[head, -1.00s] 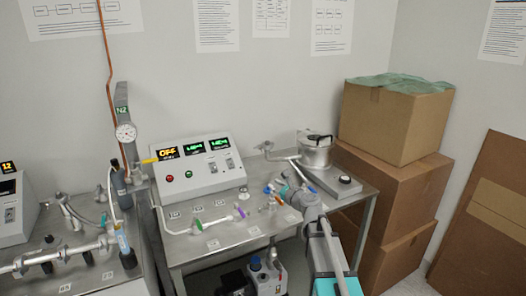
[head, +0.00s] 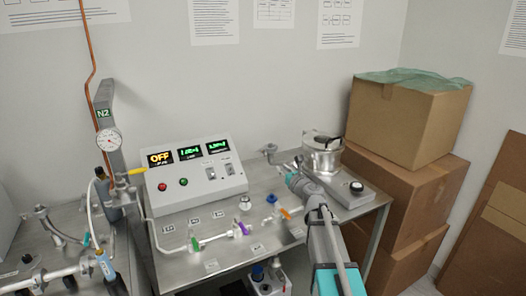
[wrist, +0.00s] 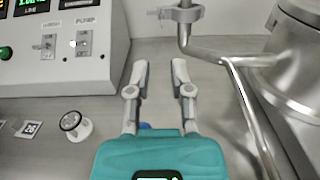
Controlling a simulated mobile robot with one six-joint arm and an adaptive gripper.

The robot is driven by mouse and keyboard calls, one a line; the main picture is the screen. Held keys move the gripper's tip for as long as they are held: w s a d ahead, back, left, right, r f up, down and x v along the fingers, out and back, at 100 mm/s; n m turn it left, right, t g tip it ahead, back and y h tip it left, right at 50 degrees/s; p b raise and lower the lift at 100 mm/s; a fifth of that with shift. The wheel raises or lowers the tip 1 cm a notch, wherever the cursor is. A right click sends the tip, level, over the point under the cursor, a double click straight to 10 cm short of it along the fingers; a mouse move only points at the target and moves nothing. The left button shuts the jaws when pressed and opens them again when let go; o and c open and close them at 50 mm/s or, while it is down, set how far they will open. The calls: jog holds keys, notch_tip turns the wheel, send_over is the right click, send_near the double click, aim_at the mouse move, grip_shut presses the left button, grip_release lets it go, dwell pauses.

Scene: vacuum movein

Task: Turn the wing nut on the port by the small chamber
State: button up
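The small chamber (head: 320,160) is a shiny metal pot with a dark handle on its lid, at the back right of the bench. A thin bent pipe leads from it to a port with a clamp (head: 267,149). In the wrist view the clamp (wrist: 181,14) shows at the top, with a small wing-like piece on its left; the chamber wall (wrist: 294,62) is at the right. My gripper (head: 291,172) is in front of the chamber, to the right of and nearer than the clamp. In the wrist view my gripper (wrist: 160,72) is open and empty, its fingers pointing towards the clamp, apart from it.
The control box (head: 195,178) with lit displays and switches stands left of the clamp. Cardboard boxes (head: 405,120) are stacked at the right. Bare bench lies between box and pipe.

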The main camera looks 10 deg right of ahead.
aim_at(264, 153)
jog(key=shift+w, duration=0.35)
jog(key=shift+w, duration=0.15)
jog(key=x, duration=1.3)
jog(key=shift+w, duration=0.25)
grip_shut()
